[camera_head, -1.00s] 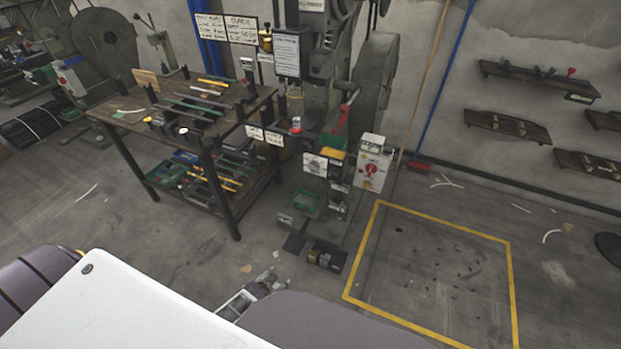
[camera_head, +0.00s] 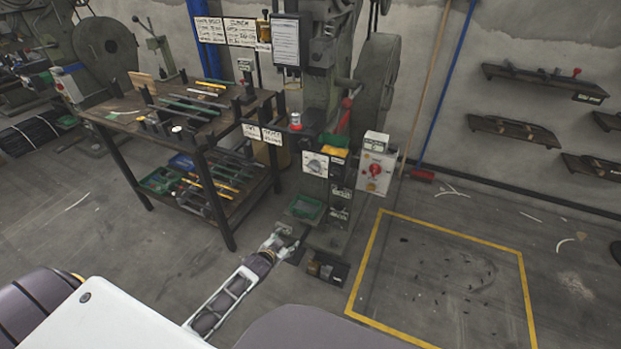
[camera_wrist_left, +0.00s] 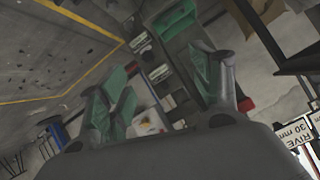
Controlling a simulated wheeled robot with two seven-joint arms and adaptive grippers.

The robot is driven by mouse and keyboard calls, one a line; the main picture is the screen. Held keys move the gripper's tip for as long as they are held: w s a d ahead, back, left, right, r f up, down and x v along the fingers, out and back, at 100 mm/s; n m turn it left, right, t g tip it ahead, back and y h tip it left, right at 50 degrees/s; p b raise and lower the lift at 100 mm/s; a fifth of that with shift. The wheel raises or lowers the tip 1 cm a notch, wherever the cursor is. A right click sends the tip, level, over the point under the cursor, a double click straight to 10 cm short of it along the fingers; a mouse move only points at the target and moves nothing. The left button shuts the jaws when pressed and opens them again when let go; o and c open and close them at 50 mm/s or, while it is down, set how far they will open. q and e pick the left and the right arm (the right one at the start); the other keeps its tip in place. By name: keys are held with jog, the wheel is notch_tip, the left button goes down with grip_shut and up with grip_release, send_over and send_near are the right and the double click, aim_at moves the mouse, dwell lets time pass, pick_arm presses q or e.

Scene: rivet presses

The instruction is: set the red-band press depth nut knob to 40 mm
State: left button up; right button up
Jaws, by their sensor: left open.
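The green-grey press (camera_head: 325,100) stands at the back centre. A small knob-like part with red at its base (camera_head: 295,120) sits at its front left; I cannot tell whether this is the depth nut knob. No depth reading is legible. My left gripper (camera_head: 285,237) is low in front of the press base, below the knob-like part and apart from it. In the left wrist view its two fingers (camera_wrist_left: 163,75) are spread, with nothing held between them. My right gripper is not in view.
The yellow-marked floor (camera_head: 440,275) is mostly clear.

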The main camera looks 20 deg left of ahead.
pick_arm(q)
jog(key=w+d+r+m+t+b, duration=0.1)
jog(key=w+r+t+b, duration=0.1)
jog(key=r+b, duration=0.5)
jog(key=w+d+r+m+t+h+b, duration=0.1)
jog(key=w+r+t+b, duration=0.2)
jog(key=r+b, duration=0.4)
notch_tip(320, 180, up, 7)
jog(key=shift+d+r+t, duration=0.15)
jog(key=shift+t, duration=0.55)
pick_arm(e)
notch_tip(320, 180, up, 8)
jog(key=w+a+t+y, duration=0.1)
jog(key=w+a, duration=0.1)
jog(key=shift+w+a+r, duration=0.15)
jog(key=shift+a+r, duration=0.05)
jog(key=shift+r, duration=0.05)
pick_arm(q)
jog(key=shift+b, duration=0.3)
